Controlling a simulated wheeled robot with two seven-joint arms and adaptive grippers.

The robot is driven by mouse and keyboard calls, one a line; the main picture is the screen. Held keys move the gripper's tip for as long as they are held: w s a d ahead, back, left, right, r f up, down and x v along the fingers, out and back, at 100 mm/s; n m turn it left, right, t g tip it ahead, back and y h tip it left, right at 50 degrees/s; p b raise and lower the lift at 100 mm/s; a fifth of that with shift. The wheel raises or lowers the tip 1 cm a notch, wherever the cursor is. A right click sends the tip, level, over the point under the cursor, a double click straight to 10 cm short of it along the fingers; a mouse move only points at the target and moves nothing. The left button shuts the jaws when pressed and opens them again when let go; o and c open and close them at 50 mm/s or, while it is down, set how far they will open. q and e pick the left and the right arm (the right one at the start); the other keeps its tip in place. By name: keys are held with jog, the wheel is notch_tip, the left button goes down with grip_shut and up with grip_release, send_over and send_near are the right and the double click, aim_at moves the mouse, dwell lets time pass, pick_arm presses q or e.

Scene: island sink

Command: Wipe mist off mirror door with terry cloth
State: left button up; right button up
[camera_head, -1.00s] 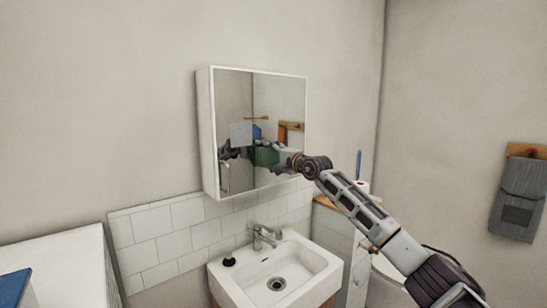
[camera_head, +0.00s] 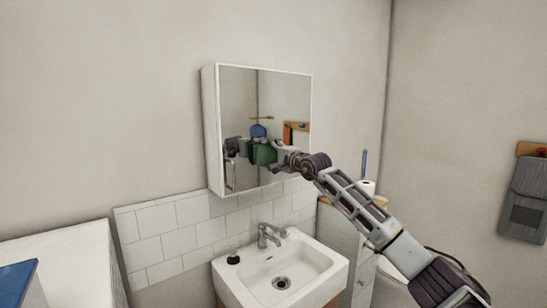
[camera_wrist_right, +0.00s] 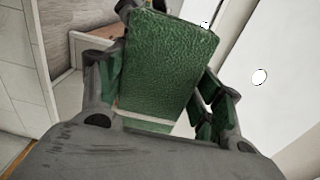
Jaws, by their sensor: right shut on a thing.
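The mirror door (camera_head: 290,90) is the front of a white wall cabinet above the sink, in the head view. The green terry cloth (camera_head: 264,154) is at the lower middle of the mirror. My right gripper (camera_head: 281,157) is shut on it; whether the cloth touches the glass I cannot tell. In the right wrist view, the cloth (camera_wrist_right: 168,62) is a textured green rectangle between the fingers and hides part of the view ahead. No pale mist patch stands out on the glass now. Reflections of my body show in it. My left gripper itself is not in view.
A white sink (camera_head: 300,262) with a metal faucet (camera_head: 266,234) lies below the cabinet. White tiles (camera_head: 160,237) line the wall. A paper roll (camera_head: 367,187) stands at right, and a grey cloth (camera_head: 525,200) hangs on the right wall.

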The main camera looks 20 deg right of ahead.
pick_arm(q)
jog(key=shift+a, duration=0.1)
pick_arm(e)
jog(key=shift+s+a, duration=0.1)
jog(key=shift+a, duration=0.2)
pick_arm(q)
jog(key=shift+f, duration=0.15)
